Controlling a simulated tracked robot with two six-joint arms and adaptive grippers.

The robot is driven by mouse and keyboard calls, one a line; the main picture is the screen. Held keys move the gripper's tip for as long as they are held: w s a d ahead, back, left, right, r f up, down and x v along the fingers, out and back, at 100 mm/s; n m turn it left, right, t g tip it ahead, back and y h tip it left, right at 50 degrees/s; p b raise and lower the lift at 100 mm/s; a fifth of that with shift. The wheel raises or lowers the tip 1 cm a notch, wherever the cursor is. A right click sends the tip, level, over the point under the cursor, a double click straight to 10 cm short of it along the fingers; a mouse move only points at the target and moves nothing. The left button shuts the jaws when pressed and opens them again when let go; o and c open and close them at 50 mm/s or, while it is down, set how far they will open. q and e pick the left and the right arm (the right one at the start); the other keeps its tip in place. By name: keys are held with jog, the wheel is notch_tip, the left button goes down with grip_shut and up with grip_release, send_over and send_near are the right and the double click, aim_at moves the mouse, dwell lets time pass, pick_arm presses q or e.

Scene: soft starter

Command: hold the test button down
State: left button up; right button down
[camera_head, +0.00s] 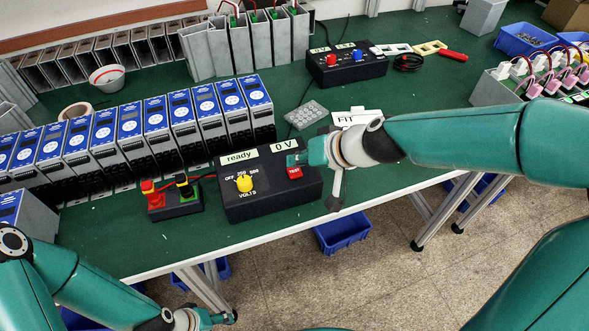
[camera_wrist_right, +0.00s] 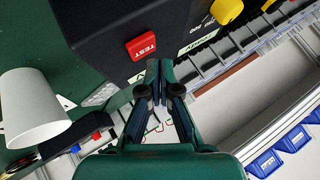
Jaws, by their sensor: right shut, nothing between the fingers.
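The black tester box (camera_head: 262,205) stands near the table's front edge, with a yellow dial (camera_head: 244,183) and labels reading "ready" and "0 V". Its red test button (camera_head: 294,172) is on the right of the top face. My right gripper (camera_head: 293,159) is shut and empty, just behind the button. In the right wrist view the button (camera_wrist_right: 140,46) shows uncovered, up and left of the closed fingertips (camera_wrist_right: 158,70), with a small gap in the picture. Contact with the box cannot be told. My left gripper (camera_head: 222,318) is low at the bottom edge, off the table; its jaws are too small to read.
A small box with red and black terminals (camera_head: 174,198) sits left of the tester. A row of blue-fronted units (camera_head: 155,120) stands behind. A "FIT" sign (camera_head: 350,117) lies behind my right wrist. Another black box (camera_head: 345,68) is further back.

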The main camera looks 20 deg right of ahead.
aim_at(298, 172)
jog(key=shift+f, duration=0.1)
dwell(0.3)
jog(key=shift+f+b, duration=0.3)
jog(key=shift+b, duration=0.2)
jog(key=shift+f+b, duration=0.45)
jog(key=shift+b, duration=0.05)
dwell(1.5)
jog(key=shift+r, duration=0.15)
jog(key=shift+r+p, duration=0.75)
jog(key=shift+r, duration=0.05)
notch_tip(298, 172, up, 5)
jog(key=p, duration=0.4)
dwell(0.3)
jog(key=shift+s+f, duration=0.1)
dwell(0.7)
